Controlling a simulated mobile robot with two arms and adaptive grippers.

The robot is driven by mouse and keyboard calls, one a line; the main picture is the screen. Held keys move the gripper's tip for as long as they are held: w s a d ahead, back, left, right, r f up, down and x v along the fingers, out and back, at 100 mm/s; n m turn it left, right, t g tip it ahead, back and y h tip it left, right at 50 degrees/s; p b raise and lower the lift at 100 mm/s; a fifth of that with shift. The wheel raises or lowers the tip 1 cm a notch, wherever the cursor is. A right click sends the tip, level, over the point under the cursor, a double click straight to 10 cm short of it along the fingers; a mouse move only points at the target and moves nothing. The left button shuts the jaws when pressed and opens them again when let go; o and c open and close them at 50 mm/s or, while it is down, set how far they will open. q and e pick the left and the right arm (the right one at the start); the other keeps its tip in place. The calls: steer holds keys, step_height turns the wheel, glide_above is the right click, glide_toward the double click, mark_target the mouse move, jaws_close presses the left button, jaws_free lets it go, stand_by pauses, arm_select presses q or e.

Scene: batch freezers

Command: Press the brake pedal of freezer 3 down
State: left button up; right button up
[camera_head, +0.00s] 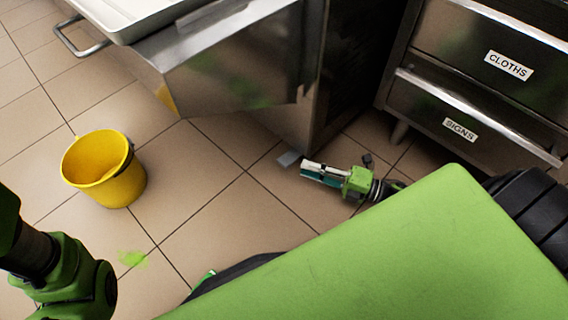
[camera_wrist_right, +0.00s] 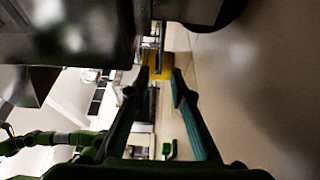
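A steel freezer (camera_head: 312,85) stands at the top middle of the head view; no number shows on it, so I cannot confirm it is freezer 3. A small flat grey plate (camera_head: 288,158), which looks like a pedal, sits low by the freezer's bottom corner. My right gripper (camera_head: 305,172) is low over the floor, its fingertips just right of and below the plate; I cannot tell if they touch. In the right wrist view its two fingers (camera_wrist_right: 159,72) are apart with nothing held between them. My left arm shows at the lower left; its gripper is not seen.
A yellow bucket (camera_head: 104,168) stands on the tiled floor at the left. A drawer cabinet (camera_head: 470,75) labelled CLOTHS and SIGNS stands at the right. A white tray (camera_head: 135,22) sits at the top left. Floor between bucket and gripper is clear.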

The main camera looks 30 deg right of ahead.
mark_target(285, 161)
steer(key=b+x, duration=0.2)
steer(key=x, duration=0.4)
steer(key=shift+w+a+f, duration=0.15)
steer(key=shift+w+a, duration=0.05)
steer(key=shift+x, duration=0.8)
steer(key=shift+c, duration=0.4)
jaws_close()
